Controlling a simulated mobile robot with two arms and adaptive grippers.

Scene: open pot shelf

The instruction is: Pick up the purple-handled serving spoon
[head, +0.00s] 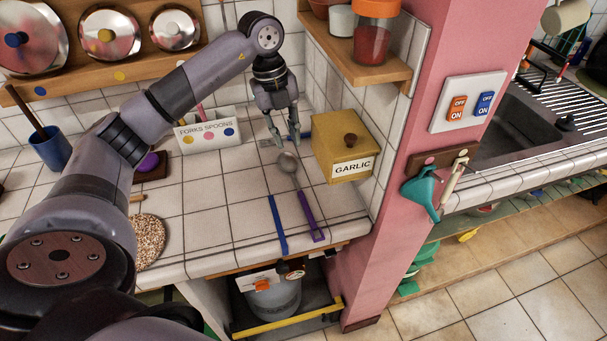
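The purple-handled serving spoon lies on the white tiled counter, its grey metal bowl (288,163) towards the wall and its purple handle (308,212) towards the counter's front edge. My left gripper (286,141) points down just beyond the spoon's bowl, left of the garlic box. Its two fingers are apart with nothing seen between them. I cannot tell how high the fingertips are above the counter or whether they touch the bowl. My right gripper is not in view.
The yellow garlic box (345,148) stands close to the right of the spoon. A blue strip-like handle (277,223) lies left of the purple handle. The forks-and-spoons holder (208,132) stands further left. A pink pillar (407,140) and a wall shelf (372,73) bound the right side.

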